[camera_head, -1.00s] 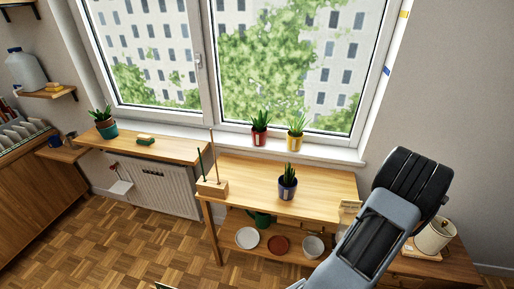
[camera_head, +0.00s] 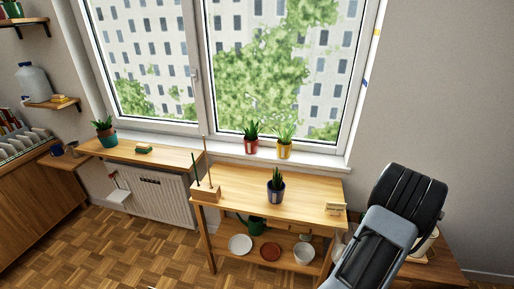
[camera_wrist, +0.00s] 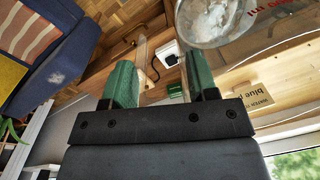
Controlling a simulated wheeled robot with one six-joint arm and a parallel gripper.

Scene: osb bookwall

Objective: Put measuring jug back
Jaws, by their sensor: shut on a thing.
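In the wrist view my gripper (camera_wrist: 162,80) has two green-padded fingers with a gap between them. They are shut on a clear, see-through thing that looks like the measuring jug (camera_wrist: 266,18). Red lettering shows on its wall at the upper right, and a clear edge runs by the fingers. Its full outline is hard to tell against the wood behind it.
A wooden table (camera_head: 235,184) under the window bears a potted plant (camera_head: 276,188), a stick holder (camera_head: 205,194) and a small card (camera_head: 335,209). Bare tabletop lies around the plant.

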